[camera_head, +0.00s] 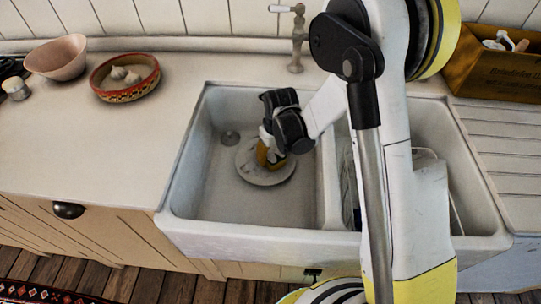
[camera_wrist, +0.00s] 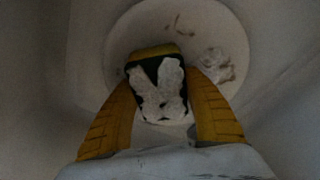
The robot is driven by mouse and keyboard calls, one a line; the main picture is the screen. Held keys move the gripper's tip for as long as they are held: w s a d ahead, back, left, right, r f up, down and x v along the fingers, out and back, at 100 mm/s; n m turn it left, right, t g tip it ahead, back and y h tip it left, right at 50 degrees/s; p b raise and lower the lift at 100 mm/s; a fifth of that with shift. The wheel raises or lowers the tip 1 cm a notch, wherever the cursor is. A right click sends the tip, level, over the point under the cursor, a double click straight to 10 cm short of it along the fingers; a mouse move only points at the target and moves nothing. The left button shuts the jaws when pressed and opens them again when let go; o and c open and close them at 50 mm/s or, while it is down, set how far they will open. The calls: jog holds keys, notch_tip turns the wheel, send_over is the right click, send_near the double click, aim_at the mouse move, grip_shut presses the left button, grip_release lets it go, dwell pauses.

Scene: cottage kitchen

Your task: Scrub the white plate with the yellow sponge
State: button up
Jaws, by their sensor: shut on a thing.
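The white plate (camera_head: 266,179) lies in the left basin of the sink. In the wrist view the plate (camera_wrist: 215,30) has brown marks near its top and a pale, foam-like smear at its right. My gripper (camera_head: 268,155) reaches down over the plate. Its two yellow fingers are shut on the yellow sponge (camera_wrist: 152,51), which has a dark green layer and white, foam-like patches on the near face. The sponge is over the plate; whether it touches the plate I cannot tell. Its far side is hidden.
The left basin has raised walls and a drain (camera_head: 230,137). A divider separates it from the right basin, which holds a wire rack (camera_head: 428,158) partly hidden by my arm. The tap (camera_head: 296,40) stands behind. A patterned bowl (camera_head: 125,94) and a pink bowl (camera_head: 57,58) sit on the left counter.

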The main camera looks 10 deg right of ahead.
notch_tip(320, 180, up, 9)
jog(key=p, duration=0.5)
jog(key=shift+d, duration=0.1)
dwell(0.4)
